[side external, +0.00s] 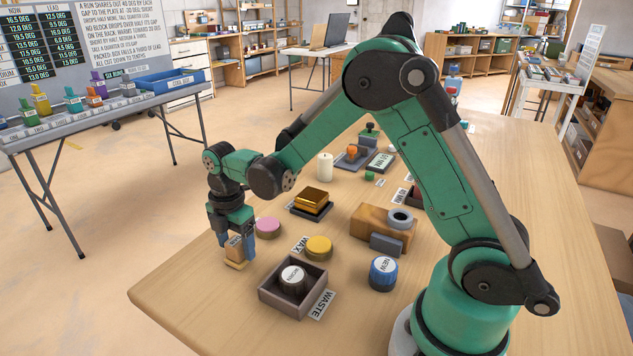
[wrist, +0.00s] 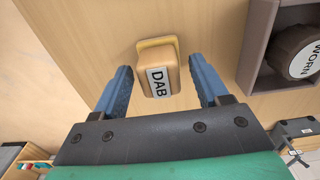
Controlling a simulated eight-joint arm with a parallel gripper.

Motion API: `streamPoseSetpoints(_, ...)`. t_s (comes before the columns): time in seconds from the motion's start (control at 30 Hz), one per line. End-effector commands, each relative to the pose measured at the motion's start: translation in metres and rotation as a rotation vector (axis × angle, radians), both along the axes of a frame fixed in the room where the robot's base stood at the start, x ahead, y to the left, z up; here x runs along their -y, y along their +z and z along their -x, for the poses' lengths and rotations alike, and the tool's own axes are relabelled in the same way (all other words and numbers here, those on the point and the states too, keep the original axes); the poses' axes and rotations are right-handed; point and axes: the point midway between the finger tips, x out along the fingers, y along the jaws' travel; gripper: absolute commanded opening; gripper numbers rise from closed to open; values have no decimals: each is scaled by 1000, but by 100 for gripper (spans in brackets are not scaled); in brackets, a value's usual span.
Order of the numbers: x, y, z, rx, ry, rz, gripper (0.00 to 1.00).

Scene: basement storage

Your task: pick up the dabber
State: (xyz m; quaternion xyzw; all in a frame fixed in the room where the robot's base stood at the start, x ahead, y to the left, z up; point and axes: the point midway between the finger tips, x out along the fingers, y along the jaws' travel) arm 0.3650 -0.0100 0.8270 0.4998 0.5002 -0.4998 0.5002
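The dabber is a tan wooden block (wrist: 157,70) with a yellow pad at its base and a label reading "DAB". In the side external view the dabber (side external: 236,252) stands on the table near its left front edge. My gripper (side external: 236,257) points down over it, with blue fingers on either side of the block. In the wrist view my gripper (wrist: 168,88) is open, and the dabber sits between the two fingers with a visible gap on each side. The pad's lower side is hidden.
A waste box (side external: 293,311) holding a dark "WORN" cap stands close by on the right. A pink disc (side external: 268,228), a yellow disc (side external: 319,248) and a blue "NEW" cap (side external: 383,273) are also near. Bare table (side external: 190,300) lies at the front left.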

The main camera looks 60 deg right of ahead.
Motion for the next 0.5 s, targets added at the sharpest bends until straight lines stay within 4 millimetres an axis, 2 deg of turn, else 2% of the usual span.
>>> streamPoseSetpoints(0.03,0,0,0,0,0,0,51)
streamPoseSetpoints(0.2,0,0,0,0,0,0,2)
streamPoseSetpoints(0.5,0,1,0,0,0,0,0)
